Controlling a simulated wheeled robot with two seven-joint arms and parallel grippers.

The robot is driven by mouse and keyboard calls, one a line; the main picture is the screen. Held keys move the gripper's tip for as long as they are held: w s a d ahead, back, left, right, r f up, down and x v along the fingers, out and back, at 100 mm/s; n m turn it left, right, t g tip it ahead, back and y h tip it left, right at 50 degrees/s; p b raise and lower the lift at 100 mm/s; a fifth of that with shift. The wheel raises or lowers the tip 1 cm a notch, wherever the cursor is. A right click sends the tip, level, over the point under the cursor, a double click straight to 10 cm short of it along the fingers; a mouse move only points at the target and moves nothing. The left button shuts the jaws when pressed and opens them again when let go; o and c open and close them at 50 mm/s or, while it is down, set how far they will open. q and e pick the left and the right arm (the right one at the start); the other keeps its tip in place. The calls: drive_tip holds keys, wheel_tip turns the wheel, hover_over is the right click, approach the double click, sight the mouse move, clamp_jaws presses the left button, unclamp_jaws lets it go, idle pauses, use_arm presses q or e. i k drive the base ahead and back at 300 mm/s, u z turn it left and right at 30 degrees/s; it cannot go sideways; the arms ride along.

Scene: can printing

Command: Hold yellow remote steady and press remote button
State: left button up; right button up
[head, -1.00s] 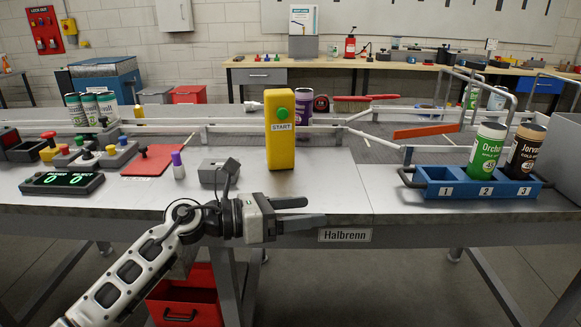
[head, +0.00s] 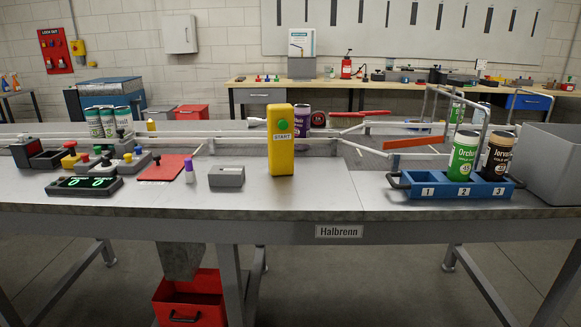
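The yellow remote (head: 281,155) stands upright on the grey workbench (head: 330,190), near the middle of the head view. Its round green button (head: 282,124) is on the upper front face, above a START label (head: 282,137). Nothing is touching the remote. Neither of my grippers is in the head view.
A small grey box (head: 227,177) sits left of the remote, with a purple-capped bottle (head: 189,169) beside it. A blue numbered rack (head: 412,188) with two cans stands at right. White rails (head: 225,135) run behind. The bench front around the remote is clear.

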sight(282, 125)
drive_tip(key=z, duration=1.2)
drive_tip(key=i, duration=0.7)
drive_tip(key=u, duration=0.6)
